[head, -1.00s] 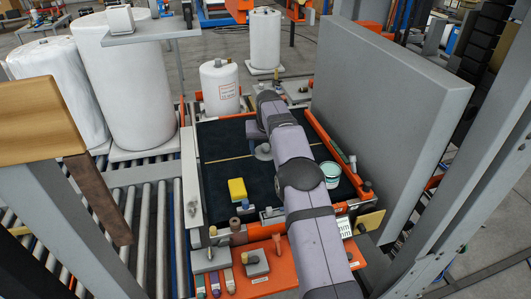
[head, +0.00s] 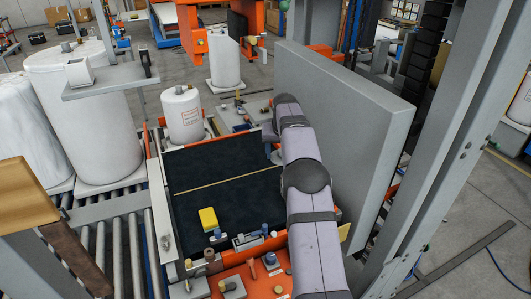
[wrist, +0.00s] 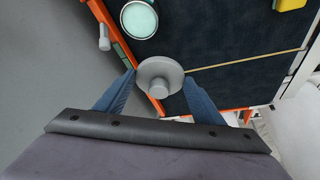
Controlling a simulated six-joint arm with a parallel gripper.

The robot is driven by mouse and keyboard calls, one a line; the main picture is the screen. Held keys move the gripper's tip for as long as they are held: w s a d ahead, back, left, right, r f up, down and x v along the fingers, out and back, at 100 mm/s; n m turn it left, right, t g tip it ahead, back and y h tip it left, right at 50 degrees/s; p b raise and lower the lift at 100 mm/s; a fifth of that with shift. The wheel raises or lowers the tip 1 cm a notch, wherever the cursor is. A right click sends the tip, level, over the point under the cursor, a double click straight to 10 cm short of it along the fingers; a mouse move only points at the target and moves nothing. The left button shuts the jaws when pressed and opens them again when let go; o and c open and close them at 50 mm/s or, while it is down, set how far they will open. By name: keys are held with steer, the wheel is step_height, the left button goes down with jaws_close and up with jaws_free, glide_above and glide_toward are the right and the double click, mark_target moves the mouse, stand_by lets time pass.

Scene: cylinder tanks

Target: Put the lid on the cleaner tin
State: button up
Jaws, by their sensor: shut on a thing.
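The lid, a grey disc with a raised round knob (wrist: 157,74), is between the blue fingertips of my gripper (wrist: 159,76) in the wrist view. My gripper is shut on it and holds it over the dark mat near the orange side rail. My arm hides the tin in the head view.
The dark mat (head: 205,165) is mostly clear. A yellow block (head: 208,218) lies near its front edge. Small tools and fixtures line the orange front ledge (head: 240,279). A tall grey panel (head: 345,130) stands close on the right. White drums (head: 183,113) stand behind and left.

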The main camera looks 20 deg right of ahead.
steer(key=s+d+m+p, duration=0.1)
steer(key=s+d+p, duration=0.2)
steer(key=s+d, duration=0.25)
steer(key=f+n, duration=0.1)
steer(key=a+f+n, duration=0.1)
steer(key=f, duration=0.1)
steer(key=f+n+y, duration=0.1)
steer(key=n, duration=0.1)
steer(key=shift+s+a+f+t, duration=0.25)
steer(key=shift+a+f+t, duration=0.05)
steer(key=shift+a, duration=0.05)
steer(key=shift+f, duration=0.1)
steer(key=shift+f+b, duration=2.25)
steer(key=shift+f, duration=0.75)
steer(key=shift+f+b, duration=0.45)
steer(key=shift+b, duration=0.05)
stand_by(1.1)
